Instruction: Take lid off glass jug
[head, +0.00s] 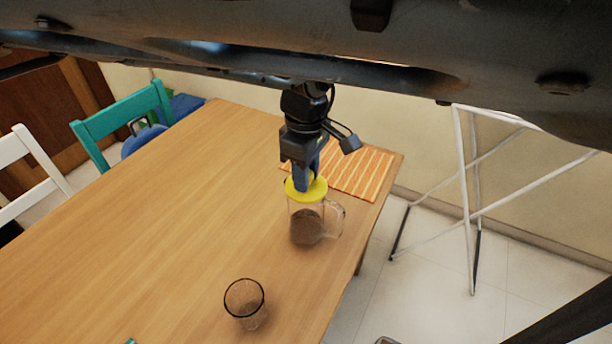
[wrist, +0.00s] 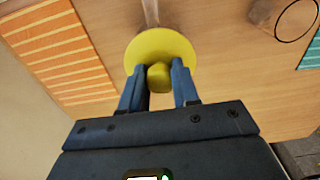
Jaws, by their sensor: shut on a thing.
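The glass jug (head: 308,222) stands upright on the wooden table near its right edge, with its handle to the right and something dark inside. The yellow lid (head: 310,191) sits at the jug's mouth; I cannot tell whether it touches the rim. My gripper (head: 304,182) points down from above with its blue fingers at the lid. In the wrist view my gripper (wrist: 159,78) is shut on the round knob of the yellow lid (wrist: 160,48). The lid hides most of the jug there.
An orange striped mat (head: 357,170) lies behind the jug at the table's far right. An empty drinking glass (head: 246,304) stands toward the front. A teal chair (head: 125,120) and a white chair (head: 30,170) are at the left. A white folding frame (head: 468,200) stands on the right. The table's left is clear.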

